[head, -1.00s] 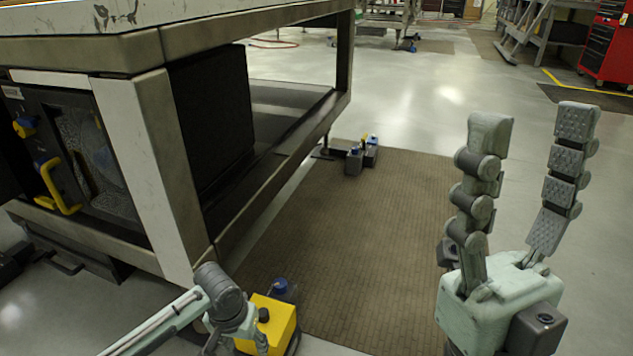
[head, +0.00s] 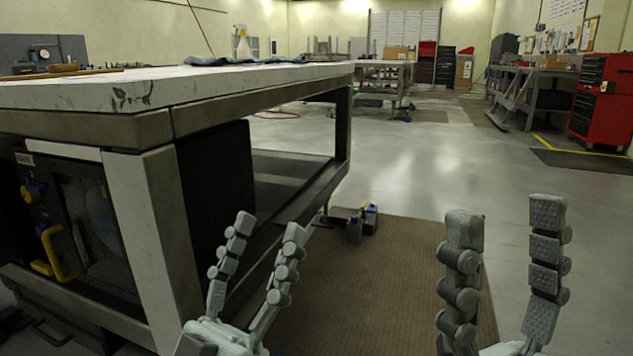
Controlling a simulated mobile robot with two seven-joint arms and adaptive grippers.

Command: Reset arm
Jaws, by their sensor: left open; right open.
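My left gripper (head: 265,232) is in the lower middle of the head view, in front of the workbench's corner. Its fingers point up and stand apart, with nothing between them. My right gripper (head: 504,222) is at the lower right, over the floor. Its fingers also point up, wide apart and empty. The lower parts of both grippers are cut off by the bottom edge of the view.
A large workbench (head: 235,88) fills the left, with a cloth (head: 240,61) and a spray bottle (head: 242,44) on top. A brown mat (head: 400,262) lies on the floor beside it. A red tool cabinet (head: 600,100) stands far right.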

